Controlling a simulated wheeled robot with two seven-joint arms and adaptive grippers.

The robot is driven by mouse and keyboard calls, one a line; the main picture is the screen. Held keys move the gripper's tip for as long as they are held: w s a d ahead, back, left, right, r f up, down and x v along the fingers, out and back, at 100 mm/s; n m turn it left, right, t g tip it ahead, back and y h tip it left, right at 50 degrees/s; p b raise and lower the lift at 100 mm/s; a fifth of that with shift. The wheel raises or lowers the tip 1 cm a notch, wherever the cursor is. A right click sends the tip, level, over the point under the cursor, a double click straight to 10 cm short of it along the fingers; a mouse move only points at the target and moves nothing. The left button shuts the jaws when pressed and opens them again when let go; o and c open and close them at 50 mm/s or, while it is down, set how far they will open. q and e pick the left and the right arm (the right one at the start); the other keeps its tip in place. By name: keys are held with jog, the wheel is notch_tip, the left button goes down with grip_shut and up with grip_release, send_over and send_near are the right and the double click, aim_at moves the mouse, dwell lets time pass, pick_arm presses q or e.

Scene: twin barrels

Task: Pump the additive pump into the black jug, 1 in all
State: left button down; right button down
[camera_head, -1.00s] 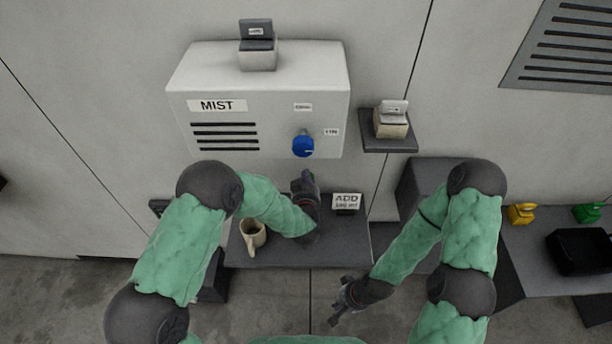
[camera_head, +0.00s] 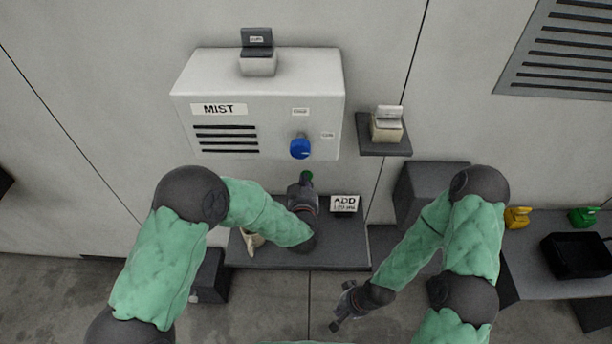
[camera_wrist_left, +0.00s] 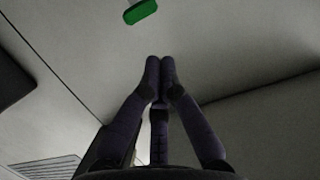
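My left gripper (camera_head: 303,188) is over the shelf (camera_head: 345,255), below the blue knob. In the left wrist view its two fingertips (camera_wrist_left: 160,68) are together, with nothing seen between them. A small green part (camera_head: 307,176) is just beyond the fingertips; it also shows in the left wrist view (camera_wrist_left: 140,11), apart from them. I cannot tell whether it belongs to the additive pump. An ADD sign (camera_head: 344,203) stands right of the gripper. I cannot make out a black jug. My right gripper (camera_head: 343,308) hangs low in front of the shelf, empty as far as I see.
A white MIST cabinet (camera_head: 258,105) with a blue knob (camera_head: 300,149) is above the shelf. A beige jug (camera_head: 252,242) is partly hidden by my left arm. At right, a side table bears a black tray (camera_head: 578,257) and yellow (camera_head: 517,217) and green (camera_head: 585,216) items.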

pick_arm(q)
jog(key=v, duration=0.4)
jog(key=shift+s, duration=0.4)
jog(key=shift+a, duration=0.1)
jog(key=shift+r, duration=0.1)
